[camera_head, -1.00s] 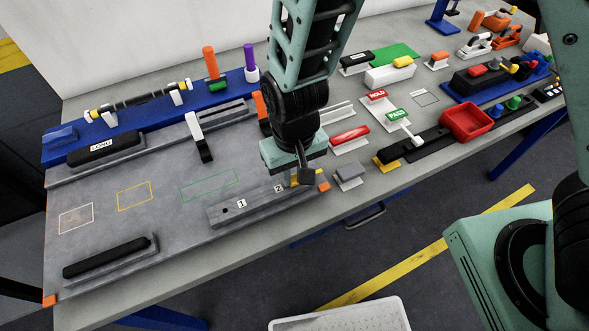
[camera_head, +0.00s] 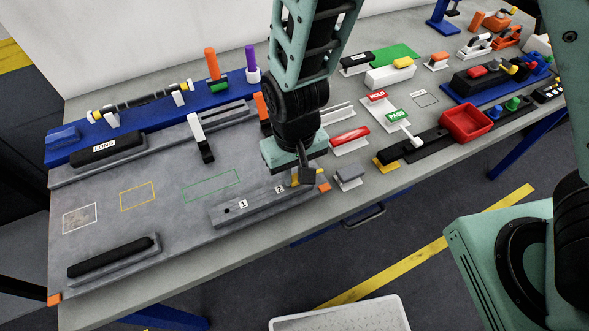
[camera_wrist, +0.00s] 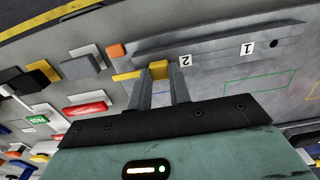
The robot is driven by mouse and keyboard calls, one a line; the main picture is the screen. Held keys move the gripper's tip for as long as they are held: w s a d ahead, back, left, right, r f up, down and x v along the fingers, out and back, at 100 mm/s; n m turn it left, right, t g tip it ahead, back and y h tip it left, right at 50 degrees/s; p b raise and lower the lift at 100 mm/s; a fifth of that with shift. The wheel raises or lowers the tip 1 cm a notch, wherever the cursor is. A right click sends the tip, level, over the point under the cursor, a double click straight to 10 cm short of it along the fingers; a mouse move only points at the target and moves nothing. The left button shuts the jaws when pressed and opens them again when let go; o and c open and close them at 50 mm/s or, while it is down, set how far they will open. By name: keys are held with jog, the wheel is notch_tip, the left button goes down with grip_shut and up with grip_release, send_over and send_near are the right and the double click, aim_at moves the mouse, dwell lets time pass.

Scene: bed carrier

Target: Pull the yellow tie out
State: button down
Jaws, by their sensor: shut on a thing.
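The yellow tie (camera_wrist: 158,68) is a small yellow piece at the grey block (camera_wrist: 215,46) marked 1 and 2. My gripper (camera_wrist: 159,78) is shut on it, with one finger on each side, beside label 2. A thin yellow strip (camera_wrist: 126,76) shows left of the fingers. In the head view my gripper (camera_head: 304,174) is low over the right end of the grey block (camera_head: 262,204), and a bit of yellow (camera_head: 295,178) shows beside it. The fingers hide part of the tie, so I cannot tell how far it is seated.
The red piece (camera_head: 350,135) lies beyond. The grey board (camera_head: 140,225) is mostly clear to the left.

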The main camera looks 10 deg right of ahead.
aim_at(295, 178)
jog(key=shift+r+p, duration=1.85)
jog(key=shift+r, duration=0.2)
